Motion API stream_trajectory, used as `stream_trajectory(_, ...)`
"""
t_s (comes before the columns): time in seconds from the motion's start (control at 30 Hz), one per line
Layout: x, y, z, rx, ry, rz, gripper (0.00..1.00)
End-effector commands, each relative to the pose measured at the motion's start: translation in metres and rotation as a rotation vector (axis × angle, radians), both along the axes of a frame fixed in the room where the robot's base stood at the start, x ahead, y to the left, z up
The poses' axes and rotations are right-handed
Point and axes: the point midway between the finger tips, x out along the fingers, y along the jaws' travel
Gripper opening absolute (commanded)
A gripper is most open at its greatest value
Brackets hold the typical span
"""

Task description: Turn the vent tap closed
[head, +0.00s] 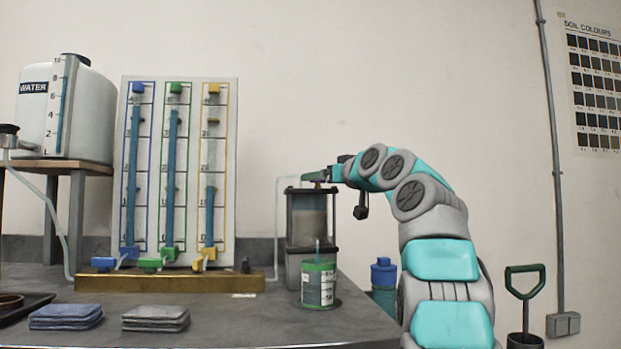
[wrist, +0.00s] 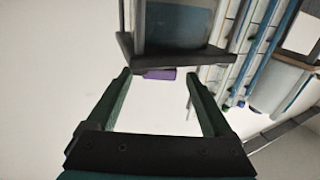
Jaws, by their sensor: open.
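A purple piece (wrist: 158,74), which looks like the vent tap's handle, shows at the dark cap of the clear column in the wrist view. The column (head: 306,222) stands on the bench in the head view, its cap just below my gripper (head: 318,175). In the wrist view my gripper (wrist: 158,79) is open, with its green fingertips on either side of the purple piece. I see gaps between the fingers and the piece, and cannot tell if either touches. In the head view my gripper mostly hides the tap. The tap's turned position is unclear.
A board of blue, green and yellow tubes (head: 178,91) stands left of the column, with coloured taps at its foot. A water tank (head: 85,110) is far left.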

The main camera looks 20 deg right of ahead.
Motion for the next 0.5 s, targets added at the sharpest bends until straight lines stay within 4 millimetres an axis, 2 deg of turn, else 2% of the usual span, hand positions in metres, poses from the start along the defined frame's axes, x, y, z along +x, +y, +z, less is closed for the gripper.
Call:
stream_trajectory(0.3, 0.047, 0.004, 0.002, 0.001, 0.006, 0.001, 0.85)
stream_trajectory(0.5, 0.056, 0.004, -0.001, 0.003, 0.002, 0.0, 0.85)
